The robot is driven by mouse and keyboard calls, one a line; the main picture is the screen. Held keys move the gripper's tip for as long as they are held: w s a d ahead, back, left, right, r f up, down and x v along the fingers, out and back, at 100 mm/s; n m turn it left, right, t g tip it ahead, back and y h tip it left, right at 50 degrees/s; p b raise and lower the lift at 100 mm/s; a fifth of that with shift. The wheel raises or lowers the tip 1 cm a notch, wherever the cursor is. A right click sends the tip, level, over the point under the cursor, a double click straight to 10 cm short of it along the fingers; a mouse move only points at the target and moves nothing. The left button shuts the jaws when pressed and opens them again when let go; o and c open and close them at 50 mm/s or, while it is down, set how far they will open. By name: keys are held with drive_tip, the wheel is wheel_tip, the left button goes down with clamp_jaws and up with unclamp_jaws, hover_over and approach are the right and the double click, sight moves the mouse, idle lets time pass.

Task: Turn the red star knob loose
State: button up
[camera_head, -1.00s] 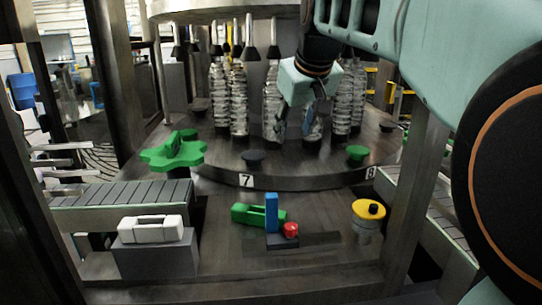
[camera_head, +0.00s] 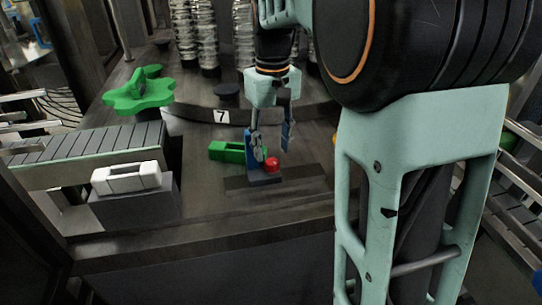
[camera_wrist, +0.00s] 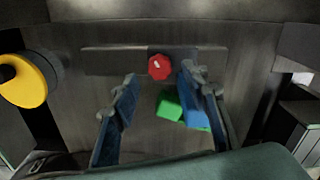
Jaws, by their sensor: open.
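The red star knob (camera_head: 272,164) is a small red piece low on the dark block beside a blue upright post (camera_head: 249,147). In the wrist view the knob (camera_wrist: 159,67) shows from above with a pale mark, beyond my fingertips and nearer the right finger. My gripper (camera_head: 272,143) points down just above the knob; in the head view one finger overlaps the blue post. I cannot tell whether the right finger touches the post.
A green block (camera_head: 228,151) lies behind and left of the post. A white piece (camera_head: 127,178) sits on a grey block at left. A green star wheel (camera_head: 138,93) stands behind the conveyor (camera_head: 85,158). A yellow cap (camera_wrist: 24,80) is at the wrist view's left. Bottles stand behind.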

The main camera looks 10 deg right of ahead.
sight(272, 161)
drive_tip(key=shift+f, duration=1.85)
clamp_jaws()
drive_tip(key=shift+n, duration=0.3)
drive_tip(key=n+p, duration=0.1)
drive_tip(key=n, duration=0.4)
drive_tip(key=shift+r+n, duration=0.1)
drive_tip(key=shift+n, duration=0.2)
drive_tip(key=n+p, duration=0.1)
drive_tip(key=n, duration=0.5)
drive_tip(key=shift+w, duration=0.1)
